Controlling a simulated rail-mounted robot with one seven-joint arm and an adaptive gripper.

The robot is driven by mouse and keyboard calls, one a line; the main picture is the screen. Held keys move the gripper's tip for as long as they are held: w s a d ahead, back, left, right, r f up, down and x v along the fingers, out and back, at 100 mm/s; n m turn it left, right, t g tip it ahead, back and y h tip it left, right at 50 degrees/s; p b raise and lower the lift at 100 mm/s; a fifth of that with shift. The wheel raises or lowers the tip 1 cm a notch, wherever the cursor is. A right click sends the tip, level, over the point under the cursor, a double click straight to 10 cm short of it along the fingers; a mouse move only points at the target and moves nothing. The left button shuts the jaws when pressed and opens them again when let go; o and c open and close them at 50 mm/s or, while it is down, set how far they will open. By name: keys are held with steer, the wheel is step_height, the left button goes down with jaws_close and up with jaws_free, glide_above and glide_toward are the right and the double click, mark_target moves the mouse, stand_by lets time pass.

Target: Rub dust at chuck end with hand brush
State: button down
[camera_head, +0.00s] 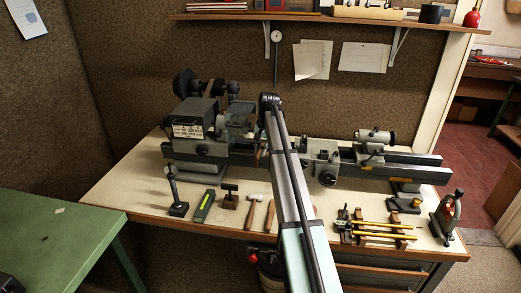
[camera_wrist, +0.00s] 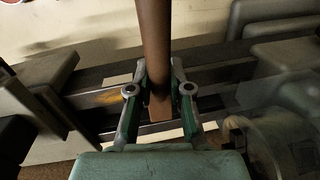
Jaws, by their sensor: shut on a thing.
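The grey lathe (camera_head: 190,150) stands on the bench, with its headstock at the left and its bed running right in the head view. My arm crosses in front of the chuck end, so my gripper and the chuck are mostly hidden there. In the wrist view, my gripper (camera_wrist: 160,90) is shut on a brown wooden handle, taken to be the hand brush (camera_wrist: 154,40). Its bristles are not visible. The lathe's dark bed rails (camera_wrist: 215,73) run behind it. A tan-orange patch (camera_wrist: 108,97) lies on a rail left of my gripper; I cannot tell whether it is dust.
Hammers (camera_head: 251,212), a green-and-black tool (camera_head: 204,206) and a small stand (camera_head: 176,190) lie along the front of the bench (camera_head: 130,190). A wooden rack with yellow rods (camera_head: 375,228) is at the right. A shelf (camera_head: 330,19) hangs above. A green table (camera_head: 50,235) is at the left.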

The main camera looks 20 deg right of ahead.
steer(key=shift+f, duration=0.4)
steer(key=s+d+p, duration=0.1)
steer(key=s+d, duration=0.3)
steer(key=d, duration=0.2)
stand_by(0.9)
steer(key=s+d, duration=0.1)
steer(key=s+d+p, duration=0.1)
steer(key=d, duration=0.1)
stand_by(0.4)
steer(key=shift+a, duration=0.1)
